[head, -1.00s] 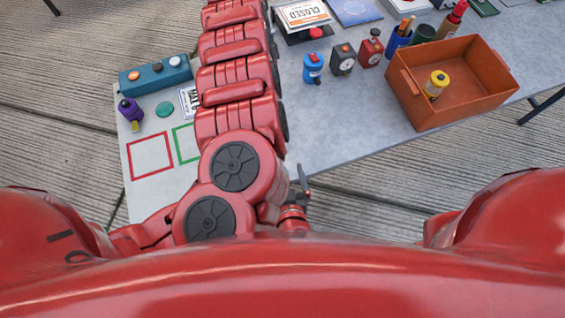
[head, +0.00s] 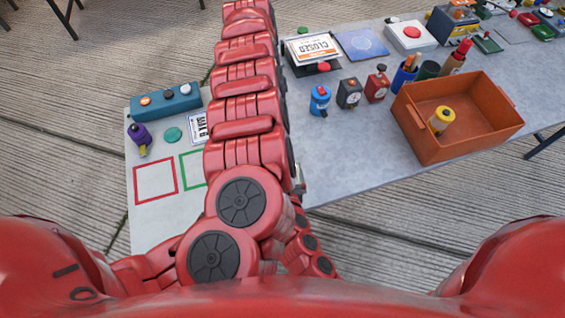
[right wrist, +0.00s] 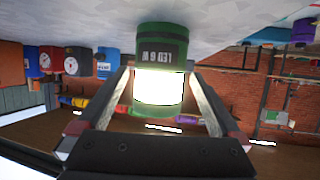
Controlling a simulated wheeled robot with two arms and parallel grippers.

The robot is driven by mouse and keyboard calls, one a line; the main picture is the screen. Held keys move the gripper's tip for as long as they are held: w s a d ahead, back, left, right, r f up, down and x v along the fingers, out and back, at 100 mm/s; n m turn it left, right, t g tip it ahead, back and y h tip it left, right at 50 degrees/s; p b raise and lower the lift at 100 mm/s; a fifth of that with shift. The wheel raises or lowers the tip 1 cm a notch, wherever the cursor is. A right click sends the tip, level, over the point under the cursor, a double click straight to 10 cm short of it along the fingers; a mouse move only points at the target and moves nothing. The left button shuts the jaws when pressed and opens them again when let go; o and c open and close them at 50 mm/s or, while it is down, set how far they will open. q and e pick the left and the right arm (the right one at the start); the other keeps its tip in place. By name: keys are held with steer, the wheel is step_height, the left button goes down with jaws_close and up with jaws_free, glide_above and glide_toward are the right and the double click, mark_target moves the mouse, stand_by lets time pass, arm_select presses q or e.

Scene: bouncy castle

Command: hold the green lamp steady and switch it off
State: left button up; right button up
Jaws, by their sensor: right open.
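The green lamp (right wrist: 160,45) fills the middle of the right wrist view, which shows the scene upside down. It has a green body with a dark label and a bright white glowing band, so it is lit. My right gripper (right wrist: 160,78) is open, with one finger on each side of the lamp. I cannot tell whether either finger touches it. In the head view I cannot make out the lamp or the right gripper; a red arm of mine covers the middle of the table. My left gripper does not show clearly in either view.
On the grey table (head: 345,155) stand a blue timer (head: 319,101), a dark timer (head: 349,94), a red timer (head: 377,87) and an orange bin (head: 455,152) holding a yellow item (head: 441,121). A teal button box (head: 165,104) and purple item (head: 140,138) are at left.

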steer(key=shift+x, duration=1.75)
jaws_close()
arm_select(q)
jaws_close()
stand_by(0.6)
